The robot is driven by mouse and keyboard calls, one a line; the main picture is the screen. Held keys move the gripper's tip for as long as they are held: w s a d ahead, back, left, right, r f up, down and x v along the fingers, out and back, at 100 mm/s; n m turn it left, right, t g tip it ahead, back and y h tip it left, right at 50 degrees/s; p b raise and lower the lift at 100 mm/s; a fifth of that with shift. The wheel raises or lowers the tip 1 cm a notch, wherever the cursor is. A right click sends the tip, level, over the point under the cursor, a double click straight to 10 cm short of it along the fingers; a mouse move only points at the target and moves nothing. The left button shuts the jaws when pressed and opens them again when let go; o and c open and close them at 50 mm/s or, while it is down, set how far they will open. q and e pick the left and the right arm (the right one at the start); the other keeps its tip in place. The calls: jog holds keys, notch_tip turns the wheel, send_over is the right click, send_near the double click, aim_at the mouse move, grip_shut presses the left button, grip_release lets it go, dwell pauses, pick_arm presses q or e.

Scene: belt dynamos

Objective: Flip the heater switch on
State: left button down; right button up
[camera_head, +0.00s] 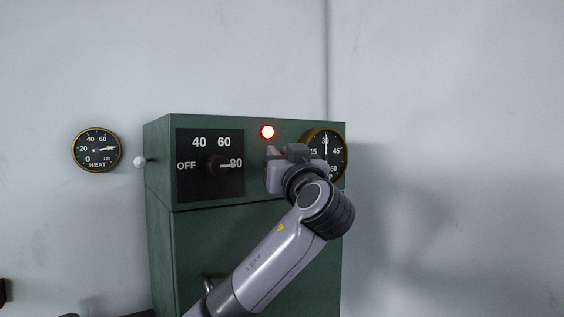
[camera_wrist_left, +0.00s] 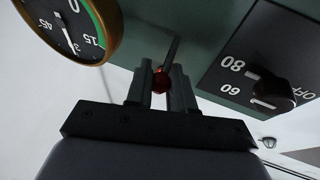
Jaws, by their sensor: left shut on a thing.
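My left gripper (camera_head: 284,154) is at the upper front of the green cabinet (camera_head: 262,240), between the dial knob and the right gauge. In the left wrist view its two fingers are closed around a red-tipped lever (camera_wrist_left: 161,80), which I take to be the heater switch. The lever's thin metal rod (camera_wrist_left: 173,50) runs from the red tip toward the green panel. In the head view the gripper hides the lever. My right gripper is not in view.
The black knob (camera_head: 218,166) on the OFF-40-60-80 panel points to 80. A round gauge (camera_head: 333,150) sits right of my gripper, partly covered. A HEAT gauge (camera_head: 97,149) hangs on the left wall. A white ball (camera_head: 139,162) sticks out from the cabinet's left side.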

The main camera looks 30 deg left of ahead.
pick_arm(q)
jog(key=shift+a+r+n+g+h, duration=0.15)
jog(key=shift+r+n+g+h, duration=0.25)
jog(key=shift+h, duration=0.3)
jog(key=c, duration=1)
grip_release()
jog(key=shift+s+d+f, duration=0.15)
jog(key=shift+d, duration=0.15)
jog(key=b+v, duration=0.2)
jog(key=v, duration=0.4)
jog(key=shift+s+d, duration=0.15)
jog(key=shift+d, duration=0.05)
